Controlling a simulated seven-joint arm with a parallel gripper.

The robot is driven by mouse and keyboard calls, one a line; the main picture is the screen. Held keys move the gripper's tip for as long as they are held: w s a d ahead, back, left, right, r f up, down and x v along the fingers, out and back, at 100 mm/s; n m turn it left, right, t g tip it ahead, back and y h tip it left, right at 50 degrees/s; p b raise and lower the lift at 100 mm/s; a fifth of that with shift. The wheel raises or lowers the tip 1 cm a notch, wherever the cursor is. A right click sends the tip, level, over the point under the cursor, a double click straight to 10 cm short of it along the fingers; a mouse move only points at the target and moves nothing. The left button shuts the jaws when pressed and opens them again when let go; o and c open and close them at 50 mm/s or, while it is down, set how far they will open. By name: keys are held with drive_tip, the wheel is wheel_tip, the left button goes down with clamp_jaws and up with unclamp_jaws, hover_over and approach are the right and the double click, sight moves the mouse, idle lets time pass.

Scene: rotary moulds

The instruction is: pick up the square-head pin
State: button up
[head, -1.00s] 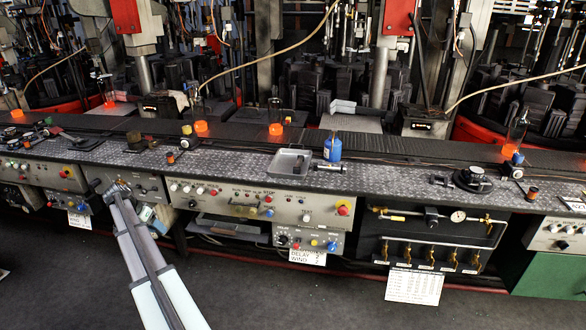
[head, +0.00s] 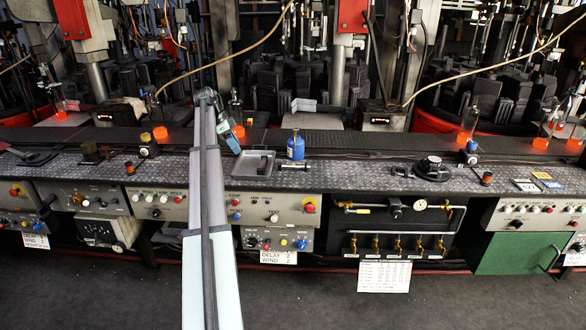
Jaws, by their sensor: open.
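My arm reaches up over the bench, and my gripper (head: 230,138) hangs at its end, angled down to the right, just above the back-left side of a grey tray. It is small in this view and holds nothing that I can see. A short dark rod with paler ends (head: 295,166) lies on the patterned metal bench top, right of the tray and in front of a blue bottle. It may be the square-head pin, but its head is too small to make out. My gripper is apart from it, to its left.
The shallow grey tray (head: 253,174) and the upright blue bottle (head: 295,149) stand close together on the bench (head: 370,172). A dark round fixture (head: 432,168) is farther right. Glowing orange glassware (head: 237,131) stands behind on the dark conveyor. Control panels line the bench front.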

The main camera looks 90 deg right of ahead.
drive_tip(key=s+d+r+m+y, duration=0.1)
drive_tip(key=s+r+m, duration=0.1)
drive_tip(key=s, duration=0.5)
drive_tip(key=s+d+r+m, duration=0.1)
drive_tip(key=s+r, duration=0.1)
drive_tip(key=s, duration=0.5)
hover_over(281, 164)
wheel_tip(281, 164, down, 8)
drive_tip(key=shift+w+r, duration=0.1)
drive_tip(key=shift+r, duration=0.05)
drive_tip(key=shift+x, duration=2.95)
drive_tip(key=shift+w+d, duration=0.1)
drive_tip(key=shift+d, duration=0.1)
drive_tip(key=shift+c, duration=0.3)
clamp_jaws()
